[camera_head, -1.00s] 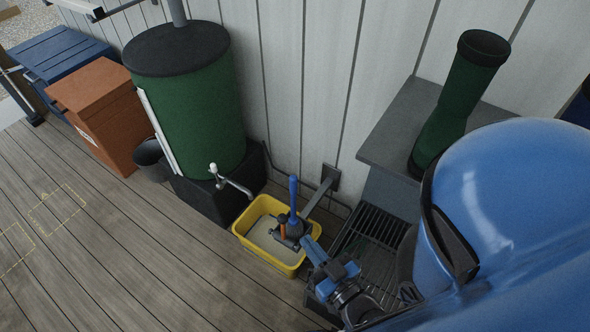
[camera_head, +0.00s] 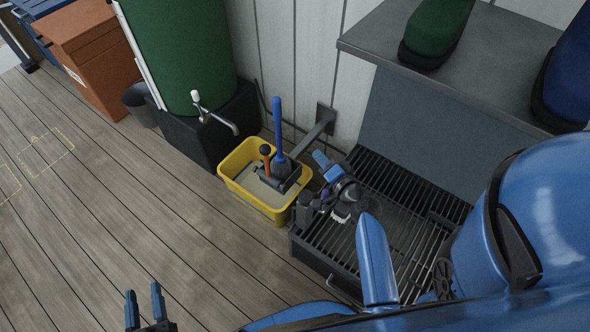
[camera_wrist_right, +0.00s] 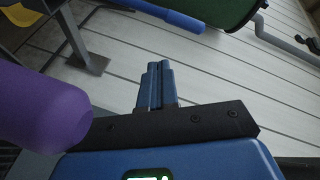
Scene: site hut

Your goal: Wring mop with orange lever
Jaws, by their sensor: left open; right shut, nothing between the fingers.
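The mop's blue handle (camera_head: 277,125) stands nearly upright in the grey wringer (camera_head: 289,181) on the yellow bucket (camera_head: 276,210). The orange lever (camera_head: 266,166) rises beside it with a dark knob on top. My right gripper (camera_head: 319,157) is shut and empty, to the right of the bucket and apart from the lever. In the right wrist view its fingers (camera_wrist_right: 156,72) are together, and a blue handle (camera_wrist_right: 165,14), likely the mop's, lies ahead of them. My left gripper (camera_head: 145,296) is open and empty over the floor at the bottom left.
A metal boot grate (camera_head: 415,230) lies below the grey bench (camera_head: 480,55), which bears green and blue boots. A wall bracket (camera_head: 313,133) reaches behind the bucket. The green water barrel's tap (camera_head: 218,118) is left of it. Open deck floor lies left.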

